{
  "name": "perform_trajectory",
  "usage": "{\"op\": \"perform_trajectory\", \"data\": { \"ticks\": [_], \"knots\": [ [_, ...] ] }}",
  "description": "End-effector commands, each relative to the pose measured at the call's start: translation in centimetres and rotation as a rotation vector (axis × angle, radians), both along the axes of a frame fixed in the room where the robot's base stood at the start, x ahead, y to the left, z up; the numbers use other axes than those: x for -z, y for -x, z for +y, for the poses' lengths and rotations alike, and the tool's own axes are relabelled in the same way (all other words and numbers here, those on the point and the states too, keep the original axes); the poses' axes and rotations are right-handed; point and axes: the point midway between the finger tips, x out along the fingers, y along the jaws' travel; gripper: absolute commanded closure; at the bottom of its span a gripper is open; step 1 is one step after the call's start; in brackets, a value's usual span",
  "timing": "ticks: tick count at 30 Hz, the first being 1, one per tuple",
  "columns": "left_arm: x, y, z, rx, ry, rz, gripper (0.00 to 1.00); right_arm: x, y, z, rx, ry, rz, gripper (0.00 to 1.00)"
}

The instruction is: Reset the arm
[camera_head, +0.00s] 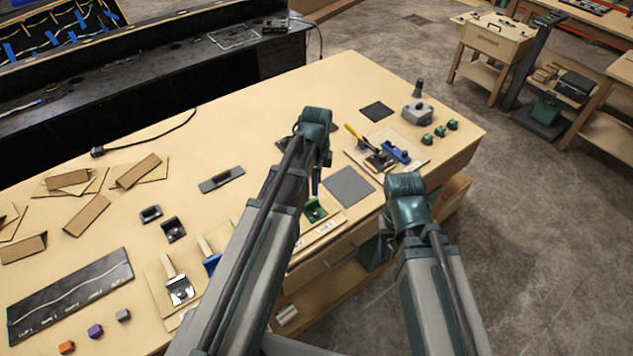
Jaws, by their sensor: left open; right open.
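My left arm reaches in from the bottom over the wooden table (270,105). My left gripper (316,184) is open, small and partly hidden below the arm's green end joint, with nothing seen in it. My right arm is at the table's right front edge. My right gripper (384,226) is open at the left side of its green joint, mostly hidden, with nothing seen in it. A black panel with a white wavy line (70,295) lies at the table's lower left.
A grey square (348,186) lies between my arms. Brown pieces (88,214) lie left. The table's back middle is fairly clear.

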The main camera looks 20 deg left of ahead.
Motion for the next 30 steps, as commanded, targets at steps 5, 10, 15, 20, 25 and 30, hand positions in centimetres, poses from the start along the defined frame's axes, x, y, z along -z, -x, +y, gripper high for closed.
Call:
{"op": "perform_trajectory", "data": {
  "ticks": [5, 10, 15, 20, 25, 30],
  "knots": [
    [-1.3, 0.0, 0.0, 0.0, 0.0, 0.0, 0.56, -1.3, 0.0, 0.0, -0.001, 0.0, 0.001, 0.5],
    [-1.2, 0.0, 0.0, 0.0, 0.0, 0.0, 0.56, -1.2, 0.0, 0.0, -0.002, 0.0, 0.001, 0.5],
    [-1.2, 0.0, 0.0, 0.0, 0.0, 0.0, 0.56, -1.2, 0.0, 0.0, -0.002, 0.0, 0.001, 0.5],
    [-1.1, 0.1, 0.0, -0.003, 0.0, 0.0, 0.56, -1.1, 0.0, 0.0, -0.002, 0.0, 0.001, 0.5],
    [1.4, 2.1, -2.1, -0.121, -0.01, 0.006, 0.56, 1.4, 0.0, 0.0, -0.003, 0.001, 0.0, 0.5],
    [6.0, 6.6, -6.1, -0.428, -0.042, 0.009, 0.56, 6.0, 0.0, 0.0, -0.006, 0.001, 0.0, 0.5]
  ]
}}
